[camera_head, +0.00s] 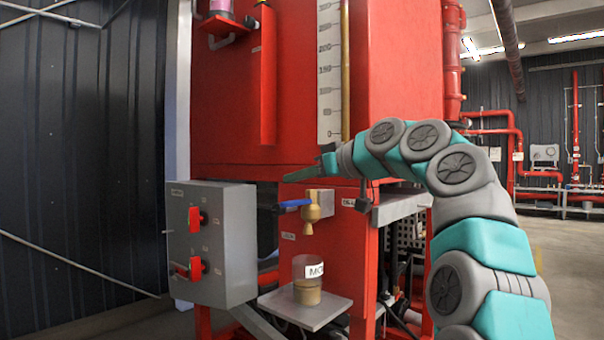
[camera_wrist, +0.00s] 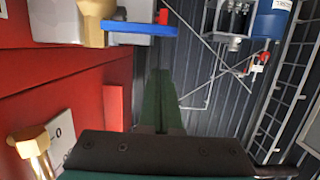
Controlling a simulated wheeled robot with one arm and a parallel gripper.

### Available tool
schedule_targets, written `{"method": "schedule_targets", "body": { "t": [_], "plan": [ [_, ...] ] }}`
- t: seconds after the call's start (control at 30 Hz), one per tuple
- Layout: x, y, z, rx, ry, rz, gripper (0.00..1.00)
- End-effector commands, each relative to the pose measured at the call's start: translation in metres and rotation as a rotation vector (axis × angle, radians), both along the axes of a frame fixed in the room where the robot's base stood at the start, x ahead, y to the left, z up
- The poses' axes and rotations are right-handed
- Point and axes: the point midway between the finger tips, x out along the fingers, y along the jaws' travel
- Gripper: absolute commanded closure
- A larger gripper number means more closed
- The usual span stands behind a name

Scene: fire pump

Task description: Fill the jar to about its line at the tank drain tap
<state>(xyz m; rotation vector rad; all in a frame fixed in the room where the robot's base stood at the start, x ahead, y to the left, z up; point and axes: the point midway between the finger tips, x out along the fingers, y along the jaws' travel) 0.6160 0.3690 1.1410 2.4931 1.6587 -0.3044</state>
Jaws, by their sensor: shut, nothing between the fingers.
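The clear jar (camera_head: 307,268) stands upright on a small grey shelf, directly below the brass tap (camera_head: 311,212). Its white label is partly cut off at the side, and its lower part looks tan-brown; I cannot make out a fill line. The tap's blue lever (camera_head: 294,203) points left, roughly level. I see no stream between spout and jar. My gripper (camera_head: 300,174) is shut and empty, its green fingers pointing left above the lever. In the wrist view the shut fingers (camera_wrist: 160,85) lie near the blue lever (camera_wrist: 140,27), apart from it in the picture.
A grey control box (camera_head: 212,240) with red switches stands left of the tap. The red tank (camera_head: 400,80) with a level scale (camera_head: 329,70) rises behind and above my gripper. The grey shelf (camera_head: 325,316) under the jar is narrow. Open floor lies at the right.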

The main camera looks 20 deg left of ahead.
Motion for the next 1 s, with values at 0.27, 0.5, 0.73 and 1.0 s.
{"method": "schedule_targets", "body": {
  "t": [0.27,0.5,0.73,1.0],
  "plan": [
    [-0.003,0.001,-0.016,-0.004,0.002,0.005,1.0],
    [-0.002,0.0,-0.028,-0.004,0.002,0.004,1.0],
    [-0.002,0.0,-0.033,-0.004,-0.001,0.003,1.0],
    [-0.002,0.001,-0.033,-0.004,-0.001,0.003,1.0]
  ]
}}
